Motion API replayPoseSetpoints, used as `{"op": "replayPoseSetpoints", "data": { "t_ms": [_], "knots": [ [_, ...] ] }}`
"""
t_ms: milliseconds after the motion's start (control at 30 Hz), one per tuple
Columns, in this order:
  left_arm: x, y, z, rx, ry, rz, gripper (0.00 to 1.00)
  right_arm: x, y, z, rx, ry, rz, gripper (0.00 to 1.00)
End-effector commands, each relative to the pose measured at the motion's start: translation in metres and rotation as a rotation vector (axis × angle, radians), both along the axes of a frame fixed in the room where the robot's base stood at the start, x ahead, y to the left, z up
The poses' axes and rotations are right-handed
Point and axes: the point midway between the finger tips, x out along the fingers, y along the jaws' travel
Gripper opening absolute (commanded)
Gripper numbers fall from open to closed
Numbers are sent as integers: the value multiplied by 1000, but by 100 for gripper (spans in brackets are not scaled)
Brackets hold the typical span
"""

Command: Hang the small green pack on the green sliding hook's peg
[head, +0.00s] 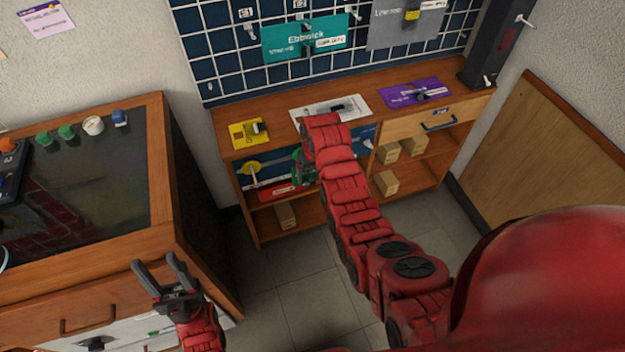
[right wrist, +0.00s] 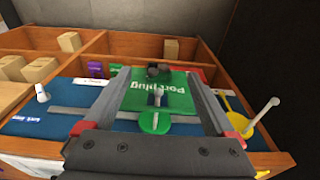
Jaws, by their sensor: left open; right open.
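The small green pack (right wrist: 180,88), labelled "Port plug" and carrying a dark item, lies between the fingers of my right gripper (right wrist: 155,73) in the right wrist view. The gripper is open, with one finger on each side of the card. The green sliding hook (right wrist: 155,123) is a disc on the grey rail. Its peg (right wrist: 157,98) shows against the card; I cannot tell whether it passes through the card's hole. In the head view a bit of green shows beside my right wrist, which hides that gripper. My left gripper (head: 158,262) is open and empty near the left cabinet.
A yellow hook (head: 250,168) and a white hook (right wrist: 42,93) flank the green one. Boxes (head: 388,182) sit in the shelf unit. Yellow (head: 245,133) and purple (head: 408,94) packs lie on its top. A pegboard (head: 225,60) stands behind. Small caps (head: 93,125) stand on the left cabinet.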

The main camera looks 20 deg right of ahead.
Motion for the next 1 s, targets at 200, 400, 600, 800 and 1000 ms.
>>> {"op": "replayPoseSetpoints", "data": {
  "t_ms": [200,400,600,800,1000],
  "knots": [
    [0,0,-7,0,0,0,50,-6,0,49,0,-5,1,90],
    [0,0,34,0,-1,0,50,-13,0,98,0,3,1,90],
    [0,0,56,0,0,0,50,-16,0,116,1,3,1,90],
    [0,0,61,0,0,0,50,-16,0,120,1,2,1,90],
    [0,0,60,0,0,0,50,-13,0,117,-1,-15,0,90]
  ]
}}
